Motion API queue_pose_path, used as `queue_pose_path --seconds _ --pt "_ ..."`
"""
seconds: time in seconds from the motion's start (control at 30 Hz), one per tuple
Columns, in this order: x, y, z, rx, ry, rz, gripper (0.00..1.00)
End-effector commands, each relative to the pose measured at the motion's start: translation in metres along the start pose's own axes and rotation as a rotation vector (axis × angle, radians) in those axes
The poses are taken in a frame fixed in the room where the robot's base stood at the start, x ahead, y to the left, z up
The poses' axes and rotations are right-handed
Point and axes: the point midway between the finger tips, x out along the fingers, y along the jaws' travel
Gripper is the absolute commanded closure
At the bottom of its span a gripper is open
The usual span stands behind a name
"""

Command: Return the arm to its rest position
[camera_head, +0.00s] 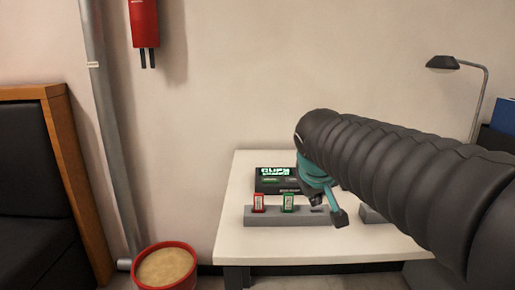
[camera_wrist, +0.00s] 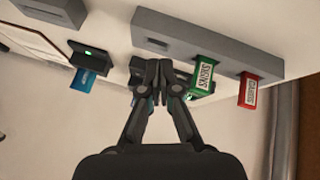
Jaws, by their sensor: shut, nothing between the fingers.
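My arm, in a black ribbed sleeve, reaches in from the right of the head view. My gripper (camera_head: 339,217) hangs at its end over the white table (camera_head: 238,240), in front of the right end of a grey rack (camera_head: 275,217). In the wrist view my gripper (camera_wrist: 153,80) is shut and empty, its fingertips together. The rack (camera_wrist: 215,48) shows behind the fingertips there. It holds a green tag (camera_head: 288,203) and a red tag (camera_head: 258,203). Both also show in the wrist view, the green (camera_wrist: 203,77) nearer the fingers than the red (camera_wrist: 248,90).
A dark device with a lit green display (camera_head: 272,180) stands behind the rack. A dark holder (camera_wrist: 88,57) with a green light and blue card (camera_wrist: 83,81) is left in the wrist view. A lamp (camera_head: 442,62) stands right; a red bin (camera_head: 165,267) is on the floor.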

Motion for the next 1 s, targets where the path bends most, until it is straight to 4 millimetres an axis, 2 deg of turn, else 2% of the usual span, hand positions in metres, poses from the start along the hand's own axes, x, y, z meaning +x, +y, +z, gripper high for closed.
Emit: queue_pose_path --seconds 0.03,0.3,0.4,0.5,0.6,0.7,1.0 --pt "-0.006 0.002 0.024 0.027 -0.008 -0.011 1.0" --pt "-0.018 -0.012 0.143 0.169 -0.055 -0.092 1.0" --pt "-0.018 -0.022 0.182 0.218 -0.068 -0.118 1.0" --pt "-0.017 -0.032 0.212 0.257 -0.078 -0.14 1.0" --pt "-0.015 -0.039 0.232 0.285 -0.083 -0.154 1.0" --pt "-0.013 -0.043 0.242 0.299 -0.086 -0.162 1.0" --pt "-0.013 -0.044 0.244 0.301 -0.089 -0.164 1.0"
